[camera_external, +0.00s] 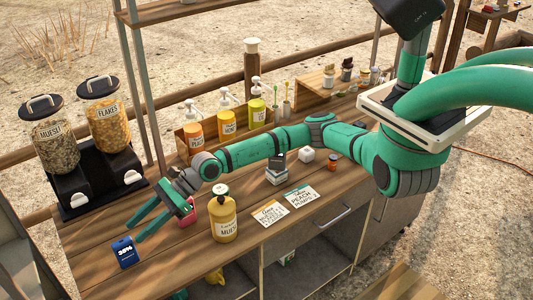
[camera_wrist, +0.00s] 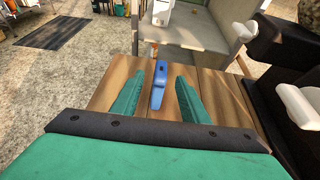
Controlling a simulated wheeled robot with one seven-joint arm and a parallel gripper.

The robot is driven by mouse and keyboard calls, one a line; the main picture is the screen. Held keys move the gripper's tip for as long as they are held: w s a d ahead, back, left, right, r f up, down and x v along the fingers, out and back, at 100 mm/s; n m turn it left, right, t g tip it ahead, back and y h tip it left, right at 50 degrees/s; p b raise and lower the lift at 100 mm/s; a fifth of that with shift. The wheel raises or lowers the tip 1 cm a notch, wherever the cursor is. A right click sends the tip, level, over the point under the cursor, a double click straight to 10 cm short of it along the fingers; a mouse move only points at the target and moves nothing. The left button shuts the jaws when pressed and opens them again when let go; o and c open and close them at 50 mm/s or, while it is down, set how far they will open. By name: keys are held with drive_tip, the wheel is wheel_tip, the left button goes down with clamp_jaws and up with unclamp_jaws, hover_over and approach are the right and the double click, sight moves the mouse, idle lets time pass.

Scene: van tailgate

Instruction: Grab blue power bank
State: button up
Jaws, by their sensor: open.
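The blue power bank (camera_external: 124,253), with a white percent readout on its face, is at the near left end of the wooden counter (camera_external: 165,262). In the wrist view the blue power bank (camera_wrist: 159,86) shows as a narrow shape ahead, in line with the gap between my fingers. My gripper (camera_external: 137,231) is open and empty, its green fingers pointing toward the power bank from the right. In the wrist view the fingers of my gripper (camera_wrist: 160,79) lie on either side of the gap.
Two cereal dispensers (camera_external: 85,140) stand at the back left. Syrup bottles (camera_external: 196,128) stand behind my arm. Bare counter surrounds the power bank.

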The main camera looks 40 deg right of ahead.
sight(126, 239)
drive_tip(key=shift+x, duration=3.6)
drive_tip(key=shift+w, duration=0.1)
clamp_jaws()
